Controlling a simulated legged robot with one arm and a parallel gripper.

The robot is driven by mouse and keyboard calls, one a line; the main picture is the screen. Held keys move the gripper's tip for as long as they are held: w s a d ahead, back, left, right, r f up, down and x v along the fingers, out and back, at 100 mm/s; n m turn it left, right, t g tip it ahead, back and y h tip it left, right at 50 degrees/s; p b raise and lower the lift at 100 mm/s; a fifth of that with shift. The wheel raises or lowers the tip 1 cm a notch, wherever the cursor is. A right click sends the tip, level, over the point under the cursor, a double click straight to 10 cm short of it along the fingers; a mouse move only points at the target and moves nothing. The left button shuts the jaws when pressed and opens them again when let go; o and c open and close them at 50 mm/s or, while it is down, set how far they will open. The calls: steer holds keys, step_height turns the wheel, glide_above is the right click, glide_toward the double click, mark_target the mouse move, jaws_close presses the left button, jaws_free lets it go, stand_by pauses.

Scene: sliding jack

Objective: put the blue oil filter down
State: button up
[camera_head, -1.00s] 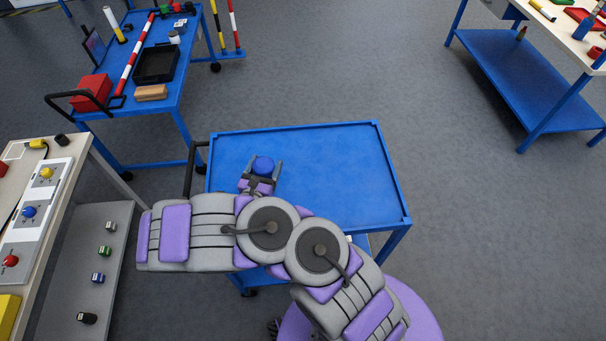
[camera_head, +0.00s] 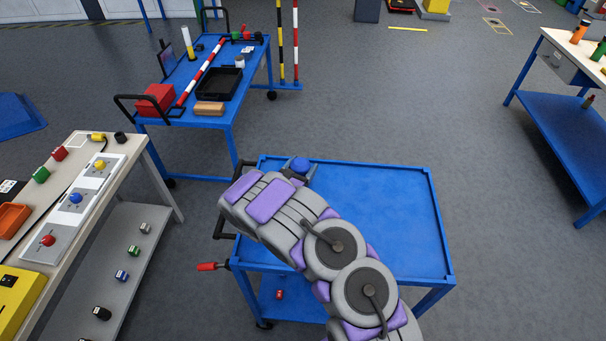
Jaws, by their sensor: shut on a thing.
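The blue oil filter (camera_head: 299,164) is a small round blue thing, seen from above near the far left part of the blue cart's top (camera_head: 375,215). My gripper (camera_head: 302,170) is shut on it, with a grey finger showing at its right side. My own arm covers the rest of the gripper and the filter's lower part. I cannot tell whether the filter touches the cart top or is held above it.
The rest of the cart top is bare, with a raised rim. A second blue cart (camera_head: 228,110) at the back left carries a black tray (camera_head: 219,83) and a red box (camera_head: 155,99). A workbench (camera_head: 70,200) with button panels stands left. A red-handled jack part (camera_head: 207,267) sticks out beside the cart.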

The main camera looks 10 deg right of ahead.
steer(key=shift+w+a, duration=0.1)
steer(key=shift+w, duration=0.15)
steer(key=f, duration=0.1)
steer(key=f+b, duration=0.1)
steer(key=f, duration=0.1)
steer(key=shift+d+f, duration=0.3)
steer(key=shift+d, duration=0.25)
steer(key=o, duration=0.9)
steer(key=shift+a, duration=0.25)
steer(key=o, duration=0.3)
steer(key=shift+a, duration=0.2)
steer(key=shift+o, duration=0.5)
steer(key=shift+d, duration=0.15)
steer(key=shift+d, duration=0.1)
